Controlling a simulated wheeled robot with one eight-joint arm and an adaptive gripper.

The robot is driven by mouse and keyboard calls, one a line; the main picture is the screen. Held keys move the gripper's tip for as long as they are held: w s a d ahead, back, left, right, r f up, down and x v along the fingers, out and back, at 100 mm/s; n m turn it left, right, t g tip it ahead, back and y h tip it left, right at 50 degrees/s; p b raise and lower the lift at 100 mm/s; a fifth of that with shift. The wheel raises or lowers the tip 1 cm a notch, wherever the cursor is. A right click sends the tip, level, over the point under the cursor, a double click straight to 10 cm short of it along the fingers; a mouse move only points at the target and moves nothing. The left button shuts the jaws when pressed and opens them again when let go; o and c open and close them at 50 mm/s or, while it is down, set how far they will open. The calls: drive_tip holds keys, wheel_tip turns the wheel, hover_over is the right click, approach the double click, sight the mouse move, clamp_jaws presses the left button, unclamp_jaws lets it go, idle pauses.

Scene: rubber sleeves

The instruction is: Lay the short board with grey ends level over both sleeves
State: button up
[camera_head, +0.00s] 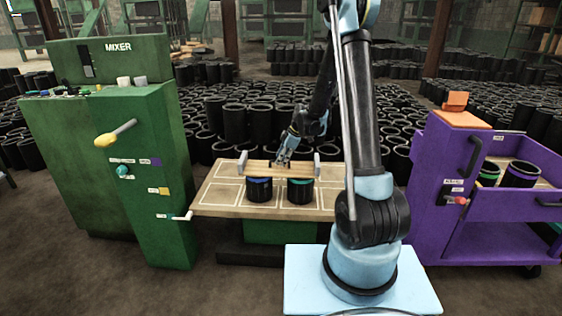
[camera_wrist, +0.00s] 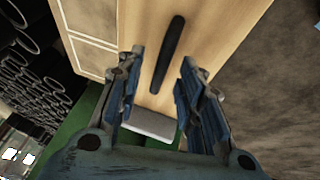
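The left sleeve (camera_head: 259,192) has a blue band and the right sleeve (camera_head: 300,193) a green band. My gripper (camera_head: 283,160) is just over the board's middle. In the wrist view my gripper (camera_wrist: 161,62) is open, its fingers apart on either side of a dark bar-like handle (camera_wrist: 168,52) on the wood. A grey end (camera_wrist: 152,124) shows below. Whether the fingers touch anything cannot be told.
The table (camera_head: 225,198) has pale outlined areas and free room at both sides. A green mixer (camera_head: 125,165) stands left. A purple cart (camera_head: 465,210) with more sleeves (camera_head: 520,175) stands right. Many black sleeves (camera_head: 240,120) fill the floor behind.

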drive_tip(key=v, duration=1.1)
drive_tip(key=s+d+r+m+h, duration=0.1)
drive_tip(key=s+d+r+m, duration=0.4)
drive_tip(key=s, duration=0.4)
drive_tip(key=s+d+f+m+h, duration=0.1)
drive_tip(key=s+d+m, duration=0.3)
drive_tip(key=s, duration=0.5)
drive_tip(key=s+d+f+m+h, duration=0.1)
drive_tip(key=s+d+m, duration=0.3)
drive_tip(key=s, duration=0.6)
drive_tip(key=s+d+f+m+h, duration=0.1)
drive_tip(key=s+d+m, duration=0.3)
drive_tip(key=s, duration=0.6)
drive_tip(key=shift+d+f+m, duration=0.4)
drive_tip(key=shift+d, duration=0.3)
drive_tip(key=shift+s, duration=0.15)
drive_tip(key=shift+w+f, duration=0.2)
drive_tip(key=shift+w, duration=0.25)
